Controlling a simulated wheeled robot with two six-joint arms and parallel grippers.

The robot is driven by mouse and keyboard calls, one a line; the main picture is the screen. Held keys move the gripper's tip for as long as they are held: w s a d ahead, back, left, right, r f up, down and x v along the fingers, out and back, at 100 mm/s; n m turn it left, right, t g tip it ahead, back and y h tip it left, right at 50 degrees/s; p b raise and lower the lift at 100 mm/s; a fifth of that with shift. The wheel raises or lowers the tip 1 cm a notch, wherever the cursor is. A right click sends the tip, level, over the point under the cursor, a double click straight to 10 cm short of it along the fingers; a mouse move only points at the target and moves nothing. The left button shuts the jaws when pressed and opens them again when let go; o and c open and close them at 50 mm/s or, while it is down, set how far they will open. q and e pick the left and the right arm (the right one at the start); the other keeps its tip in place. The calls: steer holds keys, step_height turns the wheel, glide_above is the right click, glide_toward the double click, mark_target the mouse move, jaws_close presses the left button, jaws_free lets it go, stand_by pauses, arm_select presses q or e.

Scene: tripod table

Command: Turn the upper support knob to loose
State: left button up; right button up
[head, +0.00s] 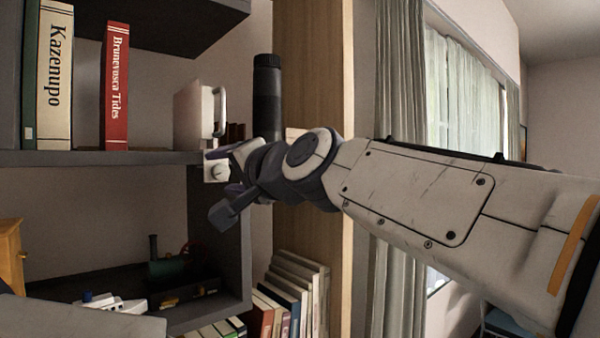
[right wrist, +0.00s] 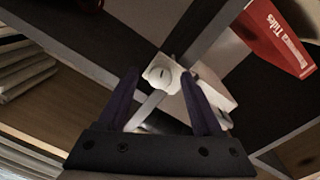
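The support knob is a small white round knob with a dark slot across its face (head: 217,172), at the shelf edge. In the right wrist view the knob (right wrist: 162,75) sits on a white block, with a pale rod running down from it. My right gripper (head: 226,171) is at the knob, its purple fingers above and below it. In the right wrist view the two fingers stand apart on either side of the knob, with gaps visible. I cannot tell how far the tips reach past it. My left gripper is not in view.
A white boxy object with a handle (head: 201,112) and a dark upright cylinder (head: 267,95) are close to my right wrist. A red book (head: 116,85) stands on the dark shelf (head: 100,158). A wooden panel (head: 312,60) rises behind my arm. Books (head: 298,290) are below.

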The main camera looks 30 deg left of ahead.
steer(key=b+v, duration=0.4)
steer(key=v, duration=0.6)
steer(key=shift+d, duration=0.2)
steer(key=shift+s, duration=0.1)
